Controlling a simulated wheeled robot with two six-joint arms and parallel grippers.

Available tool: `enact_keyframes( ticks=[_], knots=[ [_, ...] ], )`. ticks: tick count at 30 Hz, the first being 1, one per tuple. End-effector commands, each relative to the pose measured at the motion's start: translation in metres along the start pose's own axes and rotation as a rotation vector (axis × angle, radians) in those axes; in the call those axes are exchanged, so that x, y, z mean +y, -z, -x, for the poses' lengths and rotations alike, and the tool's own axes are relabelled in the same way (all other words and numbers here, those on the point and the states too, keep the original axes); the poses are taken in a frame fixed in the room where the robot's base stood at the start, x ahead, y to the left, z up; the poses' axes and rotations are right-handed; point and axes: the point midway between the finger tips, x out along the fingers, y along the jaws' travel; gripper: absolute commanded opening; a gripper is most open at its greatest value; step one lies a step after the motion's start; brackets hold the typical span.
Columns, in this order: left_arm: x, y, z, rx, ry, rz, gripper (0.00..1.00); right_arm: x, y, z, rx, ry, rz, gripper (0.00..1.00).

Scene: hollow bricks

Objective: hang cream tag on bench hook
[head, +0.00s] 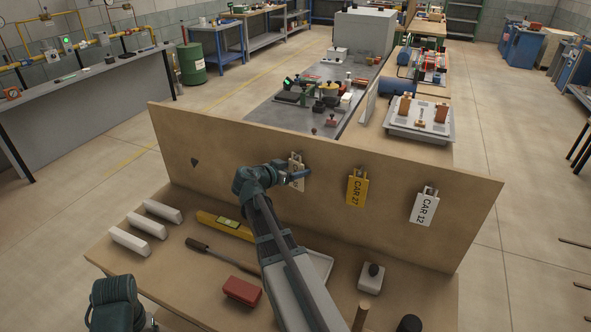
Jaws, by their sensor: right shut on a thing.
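The cream tag (296,184) is in front of the upright brown board at the back of the bench, upright, with dark lettering partly covered. My right gripper (299,174) is shut on it, its fingers across the tag's front. The tag's top is close to the board; whether its loop is around a hook cannot be told. A yellow tag (357,190) reading CAR 27 and a white tag (424,208) reading CAR 12 hang on the board to the right. Part of my left arm shows at the lower left; its gripper is out of sight.
On the bench lie white bars (147,225), a yellow level (225,226), a dark long tool (222,257), a red block (242,291) and a grey block with a dark knob (371,279). A small dark pointed piece (195,162) is on the board's left part.

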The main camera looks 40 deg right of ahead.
Motion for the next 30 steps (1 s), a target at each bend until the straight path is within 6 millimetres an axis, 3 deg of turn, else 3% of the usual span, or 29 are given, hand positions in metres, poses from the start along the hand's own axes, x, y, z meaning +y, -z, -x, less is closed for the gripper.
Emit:
enact_keyframes(
  ticks=[10, 11, 15, 23, 30],
  knots=[
    [0.0, 0.0, 0.0, 0.0, 0.0, 0.0, 0.77, 0.0, 0.0, 0.0, 0.0, 0.0, 0.0, 0.18],
    [0.0, 0.0, 0.0, 0.0, 0.0, 0.0, 0.77, 0.0, 0.0, 0.0, 0.0, 0.0, 0.0, 0.76],
    [0.0, 0.0, 0.0, 0.0, 0.0, 0.0, 0.77, 0.0, 0.0, 0.0, 0.0, 0.0, 0.0, 1.0],
    [0.0, 0.0, 0.001, 0.0, 0.0, 0.0, 0.77, 0.0, 0.0, 0.002, 0.0, 0.001, 0.0, 1.0],
    [-0.002, -0.001, 0.015, 0.0, 0.0, 0.0, 0.77, 0.001, 0.003, 0.037, 0.001, 0.004, 0.003, 1.0]
  ],
)
